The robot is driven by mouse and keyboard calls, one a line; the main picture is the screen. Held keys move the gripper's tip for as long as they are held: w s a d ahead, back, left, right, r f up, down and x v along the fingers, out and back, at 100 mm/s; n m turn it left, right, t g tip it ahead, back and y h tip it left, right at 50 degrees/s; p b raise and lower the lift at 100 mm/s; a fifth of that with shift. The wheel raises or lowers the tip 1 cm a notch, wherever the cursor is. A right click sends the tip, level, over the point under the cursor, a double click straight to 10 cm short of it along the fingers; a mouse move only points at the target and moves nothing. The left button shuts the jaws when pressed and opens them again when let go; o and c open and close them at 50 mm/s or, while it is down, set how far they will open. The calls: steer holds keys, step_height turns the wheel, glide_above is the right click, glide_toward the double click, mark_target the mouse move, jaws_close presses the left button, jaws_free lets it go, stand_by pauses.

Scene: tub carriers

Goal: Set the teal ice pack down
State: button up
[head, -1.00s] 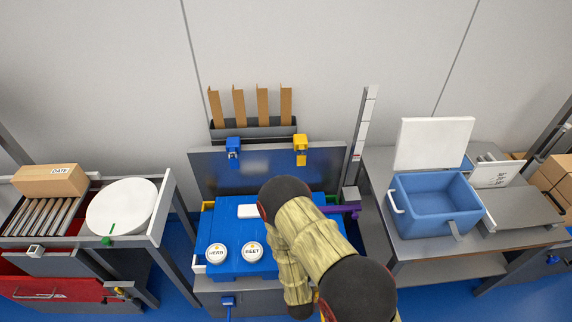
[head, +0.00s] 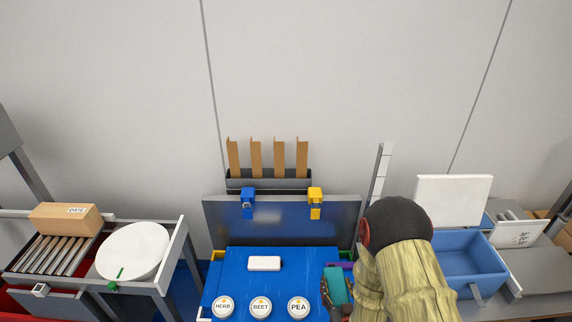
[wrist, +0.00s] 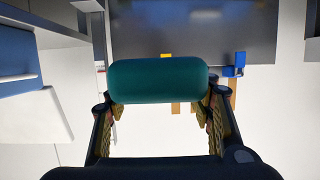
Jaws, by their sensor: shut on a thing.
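The teal ice pack (head: 337,286) is held by my gripper (head: 338,296) near the right edge of the blue work surface in the head view. In the wrist view the ice pack (wrist: 158,81) is a rounded teal block lying across between the two fingers of my gripper (wrist: 160,104), which are shut on it. My arm hides part of the gripper and the area just right of the blue surface in the head view. I cannot tell how far the ice pack is above what lies below it.
Round tubs marked HERB (head: 223,306), BEET (head: 260,306) and PEA (head: 298,306) stand along the blue surface (head: 225,272), with a white block (head: 264,263) behind. An open blue cooler box (head: 473,262) is right of my arm. A white round plate (head: 133,251) is left.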

mark_target(343, 273)
steer(key=shift+w+d+r+h, duration=0.3)
steer(key=shift+d+r, duration=0.3)
steer(key=shift+d, duration=0.2)
steer(key=shift+d+r+m, duration=0.1)
steer(key=shift+d+m, duration=0.2)
steer(key=shift+d, duration=0.25)
steer(key=shift+a, duration=0.4)
steer(key=w+a+f, duration=0.1)
steer(key=a+f, duration=1.1)
steer(key=f, duration=0.1)
steer(key=shift+w+f, duration=0.2)
steer(key=shift+f, duration=0.2)
